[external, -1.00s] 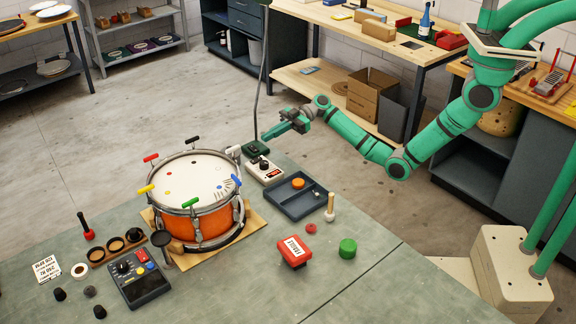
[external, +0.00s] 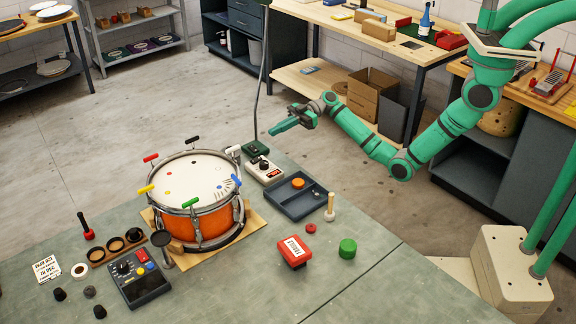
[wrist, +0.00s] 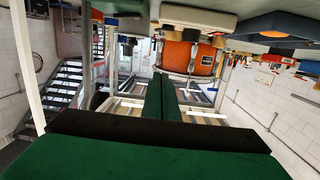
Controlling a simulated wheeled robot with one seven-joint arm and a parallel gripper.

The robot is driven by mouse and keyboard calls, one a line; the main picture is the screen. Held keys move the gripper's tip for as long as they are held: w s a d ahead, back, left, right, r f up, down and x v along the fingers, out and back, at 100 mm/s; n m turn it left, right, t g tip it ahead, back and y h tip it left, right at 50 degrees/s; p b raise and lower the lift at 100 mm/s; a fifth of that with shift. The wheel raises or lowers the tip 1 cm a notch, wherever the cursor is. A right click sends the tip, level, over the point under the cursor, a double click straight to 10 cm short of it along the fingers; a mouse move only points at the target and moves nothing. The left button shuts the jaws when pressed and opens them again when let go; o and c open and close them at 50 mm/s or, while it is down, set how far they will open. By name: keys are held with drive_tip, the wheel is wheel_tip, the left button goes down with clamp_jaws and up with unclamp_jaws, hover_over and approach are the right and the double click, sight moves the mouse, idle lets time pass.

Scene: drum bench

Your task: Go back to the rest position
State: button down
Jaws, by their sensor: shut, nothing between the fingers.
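My gripper (external: 272,130) is at the far edge of the bench in the external view, raised above it and apart from everything on it. Its green fingers are together and empty, pointing left. In the wrist view the two green fingers (wrist: 160,100) lie side by side along the middle. The arm stretches from the right side to the gripper. The orange drum (external: 200,205) stands on a wooden board left of and below the gripper; it also shows upside down in the wrist view (wrist: 190,58).
A white control box (external: 264,172) and a dark tray (external: 298,198) sit on the bench nearest the gripper. A dark cable (external: 258,95) hangs just left of the fingertips. A red box (external: 294,252) and green cylinder (external: 348,248) stand nearer the front. The front right bench top is clear.

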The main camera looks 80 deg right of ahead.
drive_tip(key=s+f+m+t+h, duration=0.4)
drive_tip(key=s+f+m+h, duration=0.9)
drive_tip(key=s, duration=0.4)
drive_tip(key=s+a+r+n, duration=0.1)
drive_tip(key=s+a, duration=0.2)
drive_tip(key=s, duration=0.7)
drive_tip(key=s+a+r+n+y, duration=0.1)
drive_tip(key=s+a, duration=0.3)
drive_tip(key=s, duration=0.7)
drive_tip(key=s+a+r+n, duration=0.1)
drive_tip(key=s+a, duration=0.3)
drive_tip(key=s, duration=0.7)
drive_tip(key=shift+r+n+g+y, duration=0.3)
drive_tip(key=shift+n+g, duration=0.1)
drive_tip(key=shift+n, duration=0.4)
drive_tip(key=c, duration=2.5)
unclamp_jaws()
drive_tip(key=shift+s+a, duration=0.1)
